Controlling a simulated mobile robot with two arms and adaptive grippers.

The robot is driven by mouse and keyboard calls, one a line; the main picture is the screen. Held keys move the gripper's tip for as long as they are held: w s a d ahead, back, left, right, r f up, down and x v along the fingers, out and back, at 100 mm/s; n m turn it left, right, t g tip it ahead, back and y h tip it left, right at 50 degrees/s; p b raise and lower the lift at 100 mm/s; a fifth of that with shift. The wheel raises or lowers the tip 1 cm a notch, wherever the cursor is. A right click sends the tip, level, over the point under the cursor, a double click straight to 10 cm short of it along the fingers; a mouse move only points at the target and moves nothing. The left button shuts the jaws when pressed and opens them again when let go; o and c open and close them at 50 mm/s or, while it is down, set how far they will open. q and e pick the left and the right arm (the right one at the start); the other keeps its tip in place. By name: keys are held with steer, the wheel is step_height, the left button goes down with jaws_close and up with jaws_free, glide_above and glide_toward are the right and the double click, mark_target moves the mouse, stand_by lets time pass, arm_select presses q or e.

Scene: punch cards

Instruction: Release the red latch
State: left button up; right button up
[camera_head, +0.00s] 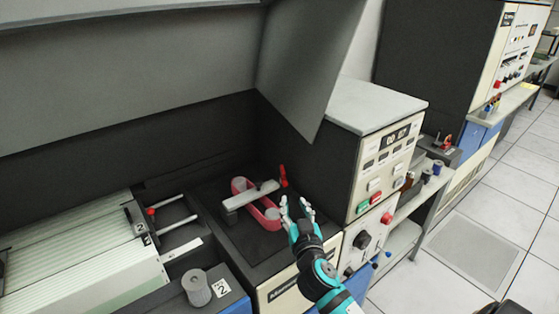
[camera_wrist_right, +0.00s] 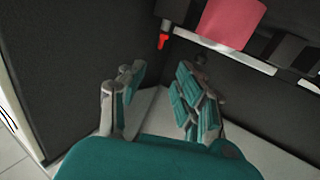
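The red latch (camera_head: 283,176) stands near the right end of a pale grey bar (camera_head: 250,194) in the dark machine bay. In the right wrist view, a small red piece that looks like the latch (camera_wrist_right: 163,41) shows beyond my fingertips. My right gripper (camera_head: 297,208) is just below and to the right of the latch in the head view, apart from it. Its fingers are spread and empty, and they also show in the right wrist view (camera_wrist_right: 160,82). My left gripper is not in view.
A raised grey cover (camera_head: 310,60) hangs over the bay. A control cabinet (camera_head: 384,150) with buttons stands close to the right of the gripper. A card tray (camera_head: 75,255) and a grey cylinder (camera_head: 196,287) are at the left. Open floor lies at the right.

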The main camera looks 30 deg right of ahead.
mark_target(285, 174)
steer(key=shift+w+d+r, duration=0.1)
steer(key=shift+w, duration=0.15)
steer(key=shift+w+d+r+p, duration=0.1)
steer(key=shift+w+r+p, duration=0.1)
steer(key=shift+p, duration=0.1)
steer(key=p+x, duration=0.2)
steer(key=x, duration=1.4)
steer(key=shift+f+p, duration=0.15)
steer(key=shift+p, duration=0.2)
steer(key=shift+s, duration=0.1)
steer(key=shift+c, duration=0.2)
jaws_close()
